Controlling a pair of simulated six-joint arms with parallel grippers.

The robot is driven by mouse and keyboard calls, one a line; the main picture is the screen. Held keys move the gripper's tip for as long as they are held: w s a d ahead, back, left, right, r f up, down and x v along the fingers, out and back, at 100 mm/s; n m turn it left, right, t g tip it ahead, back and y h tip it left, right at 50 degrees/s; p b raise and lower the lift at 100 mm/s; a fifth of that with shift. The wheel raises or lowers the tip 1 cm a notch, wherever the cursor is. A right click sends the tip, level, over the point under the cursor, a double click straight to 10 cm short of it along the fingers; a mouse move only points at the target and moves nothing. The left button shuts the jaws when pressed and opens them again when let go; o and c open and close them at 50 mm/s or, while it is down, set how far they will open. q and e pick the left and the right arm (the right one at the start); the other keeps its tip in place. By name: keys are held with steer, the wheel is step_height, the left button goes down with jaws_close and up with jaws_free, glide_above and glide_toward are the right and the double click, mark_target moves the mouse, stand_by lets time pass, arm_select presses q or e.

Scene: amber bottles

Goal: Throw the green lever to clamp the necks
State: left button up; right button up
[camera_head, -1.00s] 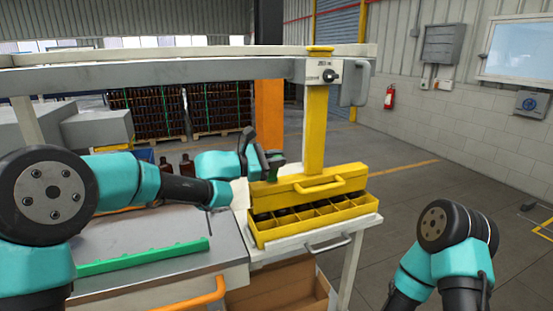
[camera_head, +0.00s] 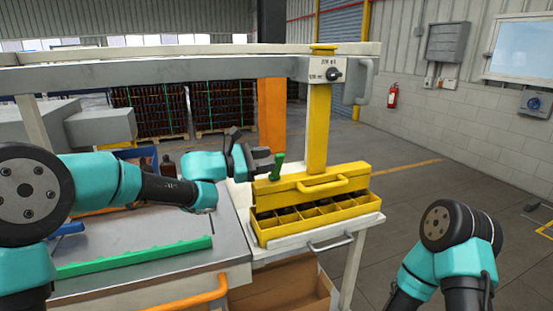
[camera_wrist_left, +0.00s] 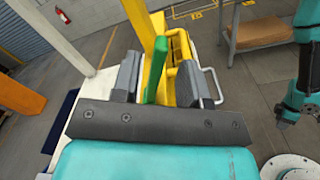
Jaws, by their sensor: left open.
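The green lever (camera_head: 277,167) stands nearly upright at the left end of the yellow clamp bar (camera_head: 312,185), which runs along the back of the yellow divided crate (camera_head: 322,217). Dark round shapes show in some of its compartments. My left gripper (camera_head: 252,150) is open just left of the lever in the head view. In the left wrist view, the lever (camera_wrist_left: 155,70) appears between the two spread grey fingers (camera_wrist_left: 158,80), with a gap on each side; its depth relative to the fingertips is unclear. My right arm is at the right, its gripper not visible.
A yellow post (camera_head: 317,125) rises behind the clamp bar to a grey overhead beam (camera_head: 200,75). A green toothed strip (camera_head: 135,256) lies on the grey table at left. A brown bottle (camera_head: 168,166) stands behind my left arm. Open floor lies to the right.

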arm_select(q)
steer(key=v, duration=1.3)
